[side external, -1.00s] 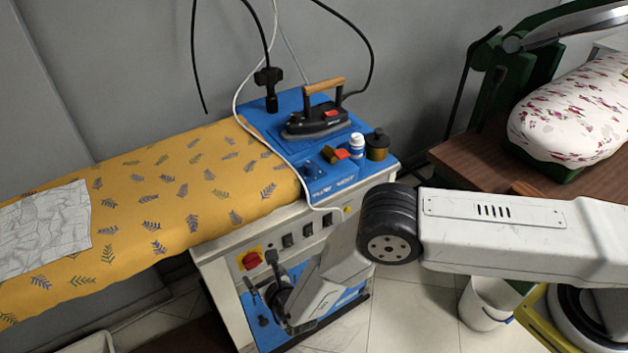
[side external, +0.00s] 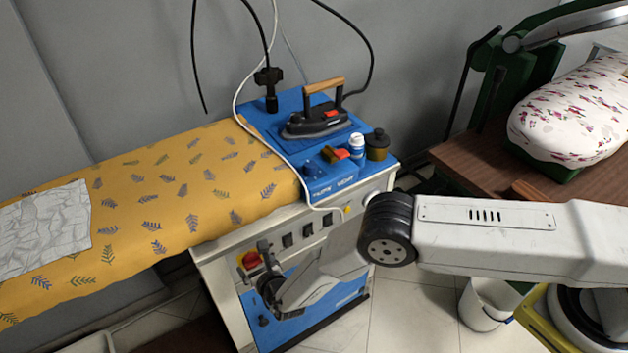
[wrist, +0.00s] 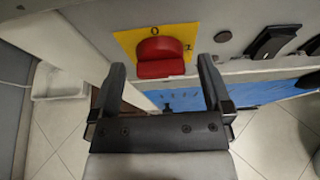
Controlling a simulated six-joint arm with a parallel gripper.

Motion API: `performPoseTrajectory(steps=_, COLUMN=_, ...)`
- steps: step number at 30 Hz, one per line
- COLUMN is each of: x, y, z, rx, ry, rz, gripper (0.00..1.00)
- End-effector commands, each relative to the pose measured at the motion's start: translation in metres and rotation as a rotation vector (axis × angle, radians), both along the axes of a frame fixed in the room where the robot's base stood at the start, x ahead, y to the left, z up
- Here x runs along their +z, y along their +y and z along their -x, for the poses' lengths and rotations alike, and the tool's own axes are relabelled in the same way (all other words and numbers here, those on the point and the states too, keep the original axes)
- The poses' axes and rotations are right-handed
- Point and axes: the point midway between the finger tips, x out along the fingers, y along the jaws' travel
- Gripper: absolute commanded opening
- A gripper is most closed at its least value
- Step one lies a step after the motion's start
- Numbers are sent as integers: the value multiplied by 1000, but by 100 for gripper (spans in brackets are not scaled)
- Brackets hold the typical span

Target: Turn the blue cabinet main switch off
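The red main switch (wrist: 160,56) is a rotary knob on a yellow plate (wrist: 126,42), on the cabinet's pale front panel. It also shows in the side view (side external: 250,260), partly behind the gripper. A "0" is printed above the knob and a second mark lies at its right; which one it points to I cannot tell. My gripper (wrist: 161,66) is open, its two dark fingers apart and empty. In the wrist view the knob appears between and just beyond the fingertips; contact is not visible. In the side view my gripper (side external: 266,270) is right at the switch.
Black rocker switches (side external: 288,240) sit right of the knob, with blue panel (wrist: 240,93) below. The cabinet's blue top holds an iron (side external: 315,120) and bottles (side external: 357,145). A yellow patterned ironing board (side external: 170,190) overhangs at the left. Tiled floor lies below.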

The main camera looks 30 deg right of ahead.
Motion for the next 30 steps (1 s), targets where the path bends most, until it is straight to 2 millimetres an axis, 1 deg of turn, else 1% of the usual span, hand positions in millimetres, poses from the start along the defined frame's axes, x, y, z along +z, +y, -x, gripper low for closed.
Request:
performPoseTrajectory(steps=1, x=0, y=0, z=0, rx=0, ry=0, rz=0, gripper=87)
performPoseTrajectory(steps=2, x=0, y=0, z=0, rx=0, ry=0, rz=0, gripper=78)
performPoseTrajectory(steps=3, x=0, y=0, z=0, rx=0, ry=0, rz=0, gripper=65)
performPoseTrajectory(steps=5, x=0, y=0, z=0, rx=0, ry=0, rz=0, gripper=46)
performPoseTrajectory(steps=6, x=0, y=0, z=0, rx=0, ry=0, rz=0, gripper=33)
performPoseTrajectory(steps=8, x=0, y=0, z=0, rx=0, ry=0, rz=0, gripper=14)
performPoseTrajectory(steps=9, x=0, y=0, z=0, rx=0, ry=0, rz=0, gripper=10)
performPoseTrajectory(steps=20, x=0, y=1, z=0, rx=-1, ry=0, rz=35, gripper=10)
performPoseTrajectory(steps=30, x=0, y=3, z=0, rx=-1, ry=0, rz=190, gripper=10)
